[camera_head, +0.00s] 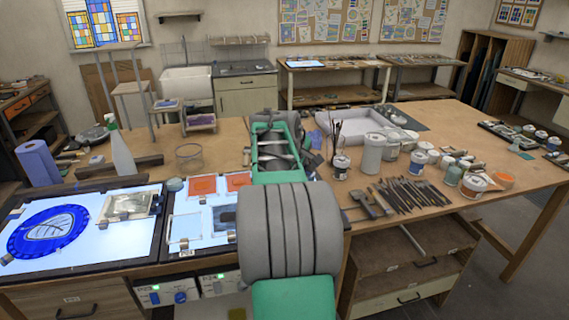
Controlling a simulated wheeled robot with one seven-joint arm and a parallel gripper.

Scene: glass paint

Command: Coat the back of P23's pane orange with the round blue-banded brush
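Framed panes lie on a lit panel left of my arm: a clear pane (184,228), two orange panes, one at left (203,185) and one at right (238,181), and a darker pane (224,217) partly hidden by my arm. Many brushes (410,194) lie in a row on the table right of my arm. No blue band can be made out on any. My green and grey arm fills the middle; my gripper cannot be made out.
An orange tub (504,179) and several paint jars (473,186) stand right of the brushes. A jar of upright tools (341,166) stands behind the brushes. A spray bottle (121,152) and blue paper roll (38,162) are at left.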

